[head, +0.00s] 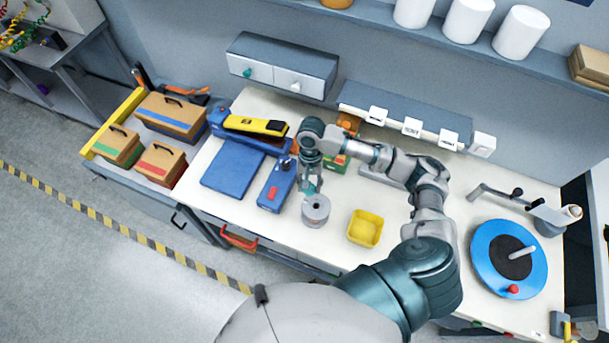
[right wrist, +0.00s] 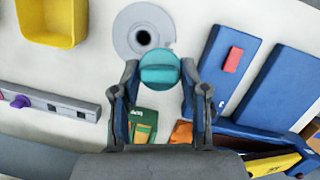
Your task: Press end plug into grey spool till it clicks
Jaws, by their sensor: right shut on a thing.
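The grey spool (head: 316,210) stands upright on the white bench with its dark centre hole facing up. It also shows at the top of the right wrist view (right wrist: 130,27), its hole open. My right gripper (head: 311,187) is just above the spool's far side. In the right wrist view it is shut on the round teal end plug (right wrist: 160,68), held between the fingertips. The plug overlaps the spool's rim in that view and lies to the side of the hole. The height gap between them is hard to tell. My left gripper is not in view.
A yellow bin (head: 364,229) stands right of the spool. A blue case with a red patch (head: 277,186) and a blue flat panel (head: 233,168) lie left. A green box (right wrist: 142,125) sits behind. A blue turntable (head: 483,262) is at far right.

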